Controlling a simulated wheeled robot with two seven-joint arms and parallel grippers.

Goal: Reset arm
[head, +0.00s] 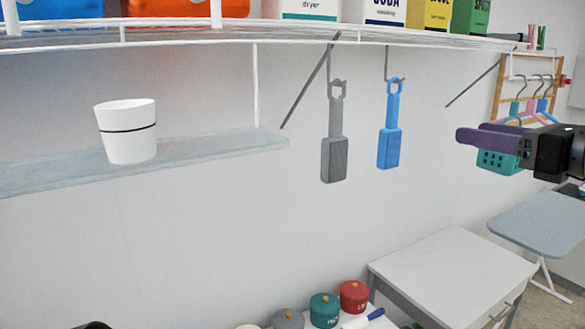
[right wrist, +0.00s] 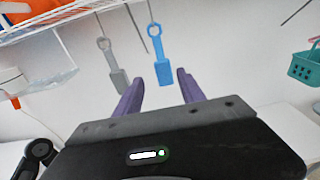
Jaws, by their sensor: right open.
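My right gripper (head: 463,136) comes in from the right edge in the head view, raised in the air with its purple fingers pointing left. In the right wrist view its two purple fingers (right wrist: 159,78) stand apart with nothing between them. Beyond them hang a grey brush-like tool (right wrist: 111,65) and a blue one (right wrist: 161,58), both clear of the fingers. My left gripper is not visible; only a small dark piece shows at the bottom left edge of the head view.
A white wire shelf (head: 230,36) with boxes runs across the top. A white cup (head: 128,130) stands on a glass shelf (head: 230,145). Below are lidded pots (head: 324,310), a white cabinet (head: 450,270) and an ironing board (head: 545,222). A teal basket (head: 497,162) hangs behind my right gripper.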

